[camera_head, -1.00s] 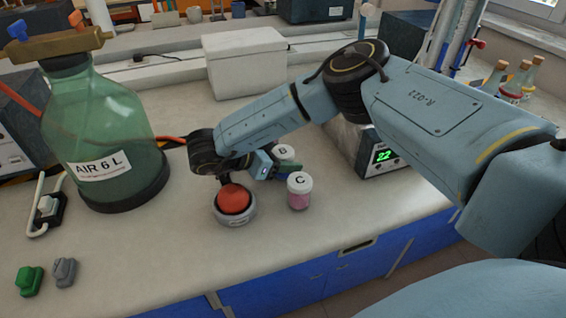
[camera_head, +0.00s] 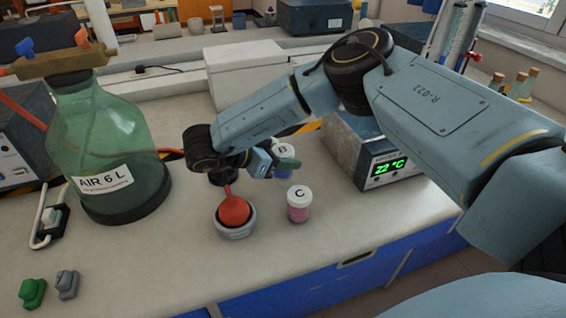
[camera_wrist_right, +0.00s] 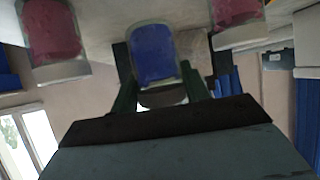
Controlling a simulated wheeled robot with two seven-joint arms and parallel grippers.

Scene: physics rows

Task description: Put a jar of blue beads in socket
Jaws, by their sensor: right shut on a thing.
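The jar of blue beads, marked B (camera_head: 284,174), has a white lid and is partly hidden by my right gripper (camera_head: 277,166). The right wrist view shows its blue contents (camera_wrist_right: 153,53) between the two dark green fingers, and the right gripper (camera_wrist_right: 160,85) is shut on it. Jar C (camera_head: 299,207), with pink beads and a white lid, stands on the counter just in front. No empty socket can be made out for sure. My left gripper is not in view.
A red bulb (camera_head: 234,211) sits in a grey ring holder (camera_head: 236,232), left of jar C. A large green AIR 6 L bottle (camera_head: 105,150) stands left. A device reading 22 °C (camera_head: 389,172) stands right. Two pink jars (camera_wrist_right: 50,35) (camera_wrist_right: 235,12) flank the blue one in the wrist view.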

